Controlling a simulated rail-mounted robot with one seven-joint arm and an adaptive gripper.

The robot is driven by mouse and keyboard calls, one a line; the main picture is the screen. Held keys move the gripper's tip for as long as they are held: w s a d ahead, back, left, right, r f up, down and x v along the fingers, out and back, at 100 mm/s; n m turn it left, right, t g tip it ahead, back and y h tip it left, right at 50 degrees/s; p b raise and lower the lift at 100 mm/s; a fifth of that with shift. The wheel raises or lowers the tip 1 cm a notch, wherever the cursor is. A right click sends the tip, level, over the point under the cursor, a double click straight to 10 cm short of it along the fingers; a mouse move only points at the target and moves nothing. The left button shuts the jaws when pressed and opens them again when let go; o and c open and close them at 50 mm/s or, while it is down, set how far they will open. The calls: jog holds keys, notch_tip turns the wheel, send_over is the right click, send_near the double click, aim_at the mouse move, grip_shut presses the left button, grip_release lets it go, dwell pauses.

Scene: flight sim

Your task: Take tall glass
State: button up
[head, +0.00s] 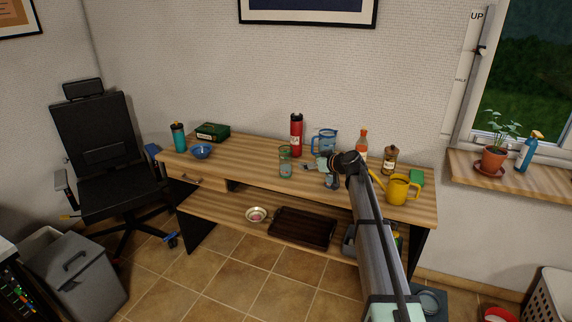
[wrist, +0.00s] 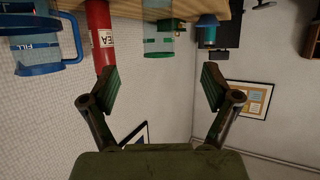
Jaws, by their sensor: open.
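The tall glass (head: 285,162) is clear with green markings and stands upright on the wooden desk, left of my gripper (head: 311,166). In the wrist view, which is upside down, the tall glass (wrist: 158,38) shows beyond the gap between my open fingers (wrist: 160,77), roughly centred. The fingers are apart with nothing between them, and the glass is not touched. My gripper is held sideways, pointing left along the desk in the head view.
A red flask (head: 296,135) and a blue-handled pitcher (head: 324,142) stand close behind the glass. A blue bowl (head: 201,152) and teal tumbler (head: 178,136) are farther left. A sauce bottle (head: 362,144), brown jar (head: 390,159) and yellow watering can (head: 402,188) are right.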

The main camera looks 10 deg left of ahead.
aim_at(290, 159)
jog(key=p+x, duration=0.2)
jog(key=x, duration=0.9)
jog(key=shift+w+a+f+p, duration=0.1)
jog(key=shift+w+f+p, duration=0.05)
jog(key=shift+w+p, duration=0.15)
jog(key=p+x, duration=0.1)
jog(key=x, duration=0.1)
jog(key=p+x, duration=0.1)
jog(key=x, duration=0.1)
jog(key=shift+w+a, duration=0.3)
jog(key=shift+w, duration=0.1)
jog(key=shift+w+a+f, duration=0.1)
jog(key=shift+a, duration=0.05)
jog(key=c, duration=1.5)
jog(key=shift+r, duration=0.2)
jog(key=shift+r+b, duration=1.65)
jog(key=shift+r, duration=8.05)
